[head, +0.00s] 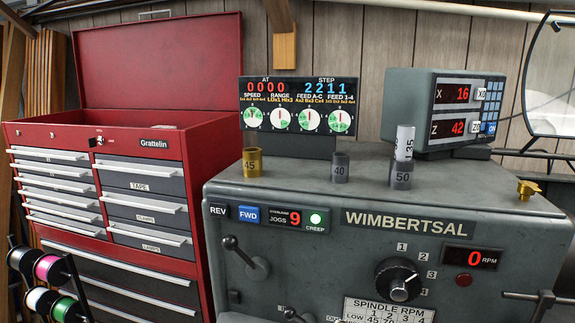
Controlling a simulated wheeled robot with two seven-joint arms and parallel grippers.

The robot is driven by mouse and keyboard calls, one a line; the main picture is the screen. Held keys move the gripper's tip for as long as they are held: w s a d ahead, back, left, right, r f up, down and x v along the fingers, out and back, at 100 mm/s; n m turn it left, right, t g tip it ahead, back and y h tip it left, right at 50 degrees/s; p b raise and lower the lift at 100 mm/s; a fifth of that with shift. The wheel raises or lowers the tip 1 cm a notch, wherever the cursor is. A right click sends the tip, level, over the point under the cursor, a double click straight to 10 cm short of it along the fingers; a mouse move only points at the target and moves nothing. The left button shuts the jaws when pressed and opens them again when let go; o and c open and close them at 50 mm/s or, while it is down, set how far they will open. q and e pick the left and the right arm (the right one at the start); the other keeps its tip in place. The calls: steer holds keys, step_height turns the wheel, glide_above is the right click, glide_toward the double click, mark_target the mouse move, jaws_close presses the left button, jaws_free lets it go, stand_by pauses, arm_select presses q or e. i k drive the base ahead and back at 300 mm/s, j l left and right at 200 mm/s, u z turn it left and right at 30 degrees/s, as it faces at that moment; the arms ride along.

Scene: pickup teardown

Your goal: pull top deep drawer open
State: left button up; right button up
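A red Grattelin tool chest (190,160) stands at the left with its lid raised. Its front has two columns of shallow grey drawers, the right ones labelled TAPE, CLAMPS and LAMPS. Below them are wide dark deep drawers with long light handles. The top deep drawer (150,267) appears shut, its handle running along its upper edge. A second wide drawer (110,305) shows in part below it, cut off by the frame's lower edge. Neither of my grippers is in view.
A grey Wimbertsal lathe (330,235) stands close to the chest's right side, with knobs, levers and several small cylinders on top. A rack of coloured spools (48,268) stands in front of the chest's lower left, partly covering the drawer fronts.

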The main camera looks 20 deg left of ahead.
mark_target(155, 175)
steer(key=i+j, duration=0.1)
steer(key=j, duration=0.5)
steer(key=i+j, duration=0.1)
steer(key=j, duration=0.45)
steer(key=i+j, duration=0.1)
steer(key=j, duration=0.5)
